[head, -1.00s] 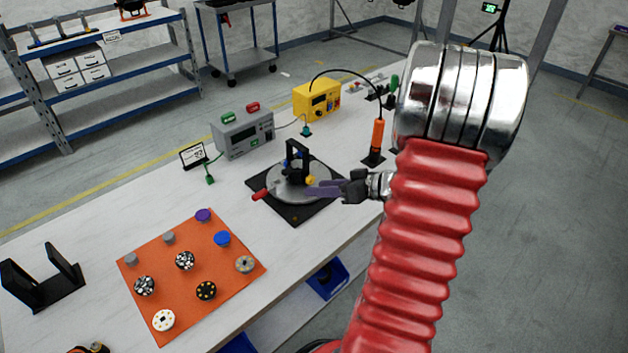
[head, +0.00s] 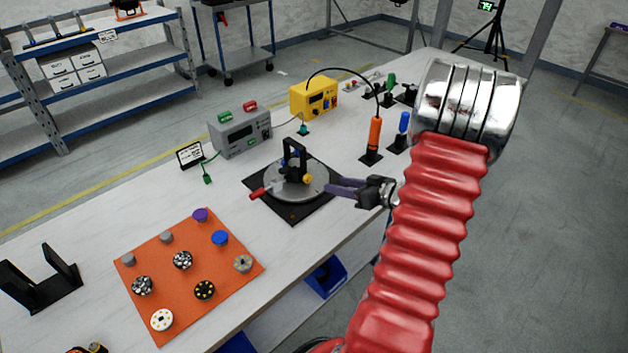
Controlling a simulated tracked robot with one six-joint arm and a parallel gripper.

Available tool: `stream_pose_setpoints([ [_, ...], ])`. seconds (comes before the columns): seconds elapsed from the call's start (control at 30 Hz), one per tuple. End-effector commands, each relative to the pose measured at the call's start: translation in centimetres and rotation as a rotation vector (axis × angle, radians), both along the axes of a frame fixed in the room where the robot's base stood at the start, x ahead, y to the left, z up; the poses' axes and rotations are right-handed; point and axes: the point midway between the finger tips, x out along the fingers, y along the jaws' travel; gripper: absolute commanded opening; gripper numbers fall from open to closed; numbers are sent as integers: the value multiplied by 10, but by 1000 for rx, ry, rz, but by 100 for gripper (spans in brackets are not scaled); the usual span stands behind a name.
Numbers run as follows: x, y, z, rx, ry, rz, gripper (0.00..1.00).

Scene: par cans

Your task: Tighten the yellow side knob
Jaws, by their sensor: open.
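The yellow side knob (head: 308,178) sits on the right side of a black upright bracket (head: 293,160). The bracket stands on a round grey turntable (head: 313,190) with a red handle (head: 257,193) at its left, all on a black base plate (head: 292,212). My gripper (head: 328,187), with purple fingers, is open and empty. It reaches in from the right, its fingertips near the turntable's right edge, a short gap right of the knob in the picture. The exact depth between fingers and knob cannot be told.
An orange mat (head: 170,245) with several round parts lies at the front left. A grey meter box (head: 239,133), a yellow station (head: 312,97) and an orange tool (head: 375,132) stand behind. A black cradle (head: 40,280) is at far left. White bench shows between them.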

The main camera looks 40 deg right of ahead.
Motion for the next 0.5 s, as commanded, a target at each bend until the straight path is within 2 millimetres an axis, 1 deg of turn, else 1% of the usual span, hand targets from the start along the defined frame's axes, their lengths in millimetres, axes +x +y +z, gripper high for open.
stream_pose_setpoints([
  [0.1,17,3,-7,1,1,3,43],
  [0.5,74,11,-31,1,1,4,43],
])
